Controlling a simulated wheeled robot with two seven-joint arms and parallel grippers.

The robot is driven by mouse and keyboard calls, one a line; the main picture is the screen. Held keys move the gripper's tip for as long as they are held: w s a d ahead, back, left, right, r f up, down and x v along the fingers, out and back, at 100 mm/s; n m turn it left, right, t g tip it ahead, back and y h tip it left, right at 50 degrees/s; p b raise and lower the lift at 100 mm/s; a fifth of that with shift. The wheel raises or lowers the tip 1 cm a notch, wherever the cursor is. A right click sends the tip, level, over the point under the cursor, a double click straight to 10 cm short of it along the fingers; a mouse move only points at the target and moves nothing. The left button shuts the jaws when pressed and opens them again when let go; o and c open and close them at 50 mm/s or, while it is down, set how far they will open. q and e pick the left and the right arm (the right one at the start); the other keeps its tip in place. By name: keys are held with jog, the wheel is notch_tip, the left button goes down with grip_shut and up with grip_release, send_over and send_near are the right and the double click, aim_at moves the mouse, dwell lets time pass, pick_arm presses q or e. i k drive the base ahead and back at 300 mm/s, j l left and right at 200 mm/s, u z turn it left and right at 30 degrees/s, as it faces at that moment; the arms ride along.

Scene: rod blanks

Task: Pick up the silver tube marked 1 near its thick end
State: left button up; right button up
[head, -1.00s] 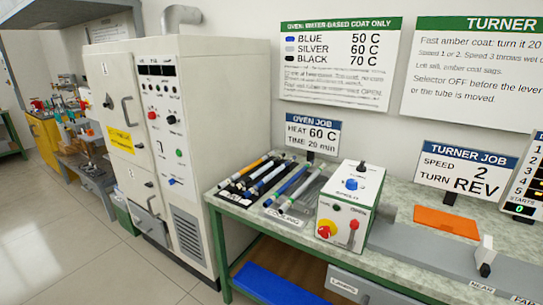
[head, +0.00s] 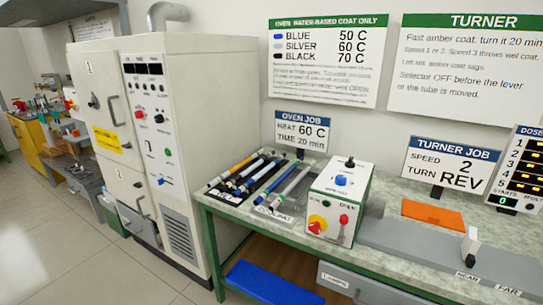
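Several rod-like tubes lie side by side on the bench, left of the white control box. A pale silver-grey tube (head: 292,186) lies in the right-hand group, behind the COOLING label, beside a blue tube (head: 275,184). The left group lies on a dark rack (head: 221,189) and has dark, pale and blue parts, one tube with an orange end. No number marks on the tubes are legible, so I cannot tell which is marked 1 or which end is thick. Neither of my grippers is in view.
A tall white oven (head: 150,140) stands left of the bench. The control box (head: 340,200) with knobs stands right of the tubes, before a grey turner bed (head: 410,247). An orange mat (head: 432,214) lies behind it. A blue mat (head: 277,283) is below the bench. Floor is clear at left.

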aim_at(215, 182)
jog(key=i+j+z, duration=0.1)
jog(key=i+j, duration=0.3)
jog(key=i+j+z, duration=0.1)
jog(key=i+j, duration=0.6)
jog(key=j, duration=0.25)
jog(key=i+j+z, duration=0.15)
jog(key=i+j, duration=0.2)
jog(key=j, duration=0.1)
